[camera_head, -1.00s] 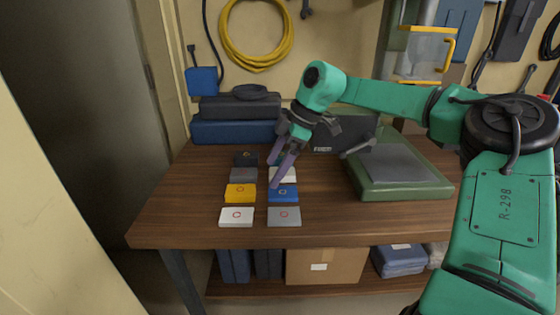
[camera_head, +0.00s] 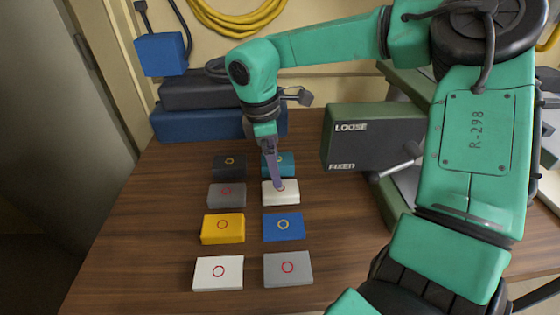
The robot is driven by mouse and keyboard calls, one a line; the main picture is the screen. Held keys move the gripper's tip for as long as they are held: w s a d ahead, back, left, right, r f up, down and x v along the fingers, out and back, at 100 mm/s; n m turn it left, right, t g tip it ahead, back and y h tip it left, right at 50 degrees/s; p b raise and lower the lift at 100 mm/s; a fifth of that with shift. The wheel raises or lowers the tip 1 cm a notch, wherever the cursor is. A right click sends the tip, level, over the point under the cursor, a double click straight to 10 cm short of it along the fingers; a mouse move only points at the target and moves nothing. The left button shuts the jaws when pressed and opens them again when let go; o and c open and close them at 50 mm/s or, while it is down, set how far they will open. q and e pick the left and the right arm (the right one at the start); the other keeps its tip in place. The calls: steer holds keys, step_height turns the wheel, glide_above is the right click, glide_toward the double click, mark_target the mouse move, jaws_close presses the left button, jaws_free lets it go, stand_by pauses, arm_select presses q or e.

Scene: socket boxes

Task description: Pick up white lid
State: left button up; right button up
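A white lid (camera_head: 289,197) with a ring mark sits in the right column of small boxes on the wooden table. My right gripper (camera_head: 278,180) points down over it, and its fingertip shows in front of the lid's top. The fingers line up in this view, so their gap and any contact with the lid are hidden. A second white lid (camera_head: 218,272) with a red ring sits at the front of the left column, clear of the gripper. My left gripper is out of view.
Teal (camera_head: 285,160), blue (camera_head: 284,226) and grey (camera_head: 287,268) boxes share the right column. Black (camera_head: 229,165), grey (camera_head: 226,195) and yellow (camera_head: 222,228) ones stand in the left. A green-and-black case (camera_head: 370,140) marked LOOSE and FIXED stands to the right. The table's left side is clear.

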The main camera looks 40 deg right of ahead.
mark_target(280, 192)
steer(key=f, duration=0.2)
steer(key=d+f+p, duration=0.1)
steer(key=f, duration=0.5)
steer(key=shift+d+f, duration=0.15)
steer(key=shift+d, duration=0.05)
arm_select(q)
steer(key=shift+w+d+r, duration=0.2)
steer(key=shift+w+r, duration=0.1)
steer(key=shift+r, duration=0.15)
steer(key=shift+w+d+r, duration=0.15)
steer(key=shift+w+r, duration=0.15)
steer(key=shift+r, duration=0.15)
arm_select(e)
steer(key=c, duration=1.3)
